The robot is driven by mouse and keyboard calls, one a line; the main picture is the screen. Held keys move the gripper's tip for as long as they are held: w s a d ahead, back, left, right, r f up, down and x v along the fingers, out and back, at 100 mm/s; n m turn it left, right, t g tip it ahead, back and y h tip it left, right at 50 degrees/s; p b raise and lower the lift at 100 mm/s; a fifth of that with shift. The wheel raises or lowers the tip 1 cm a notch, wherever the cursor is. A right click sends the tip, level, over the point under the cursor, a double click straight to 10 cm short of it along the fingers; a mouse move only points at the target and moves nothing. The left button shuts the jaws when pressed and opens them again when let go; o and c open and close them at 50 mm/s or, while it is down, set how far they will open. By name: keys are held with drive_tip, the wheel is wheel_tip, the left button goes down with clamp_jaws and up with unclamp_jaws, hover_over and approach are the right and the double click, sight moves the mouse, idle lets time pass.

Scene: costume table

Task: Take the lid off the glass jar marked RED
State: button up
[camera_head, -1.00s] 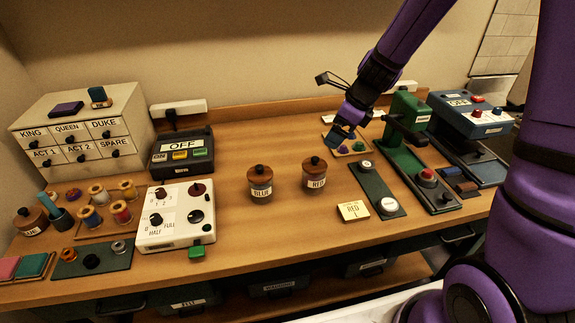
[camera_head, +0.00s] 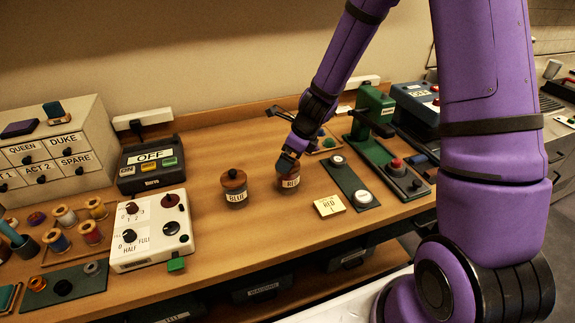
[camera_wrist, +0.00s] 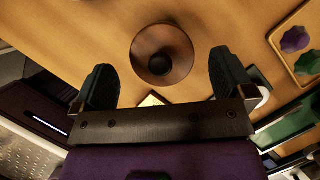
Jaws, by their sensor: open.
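The glass jar marked RED (camera_head: 290,182) stands upright on the wooden table, right of the jar marked BLUE (camera_head: 236,197). Its brown round lid with a dark knob (camera_wrist: 162,53) is on it, seen from above in the wrist view. My gripper (camera_head: 287,161) is over the RED jar and hides most of its lid in the head view. In the wrist view the two dark fingers (camera_wrist: 160,85) are spread wide, with nothing between them; the lid lies just beyond the fingertips, roughly centred. The BLUE jar has its own brown lid on.
A yellow RED card (camera_head: 330,205) lies right of the jars, near a green base plate with round buttons (camera_head: 350,183). A white control box (camera_head: 151,230) stands to the left. Green and blue machines stand at the right.

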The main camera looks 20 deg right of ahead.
drive_tip(key=shift+x, duration=1)
drive_tip(key=c, duration=0.9)
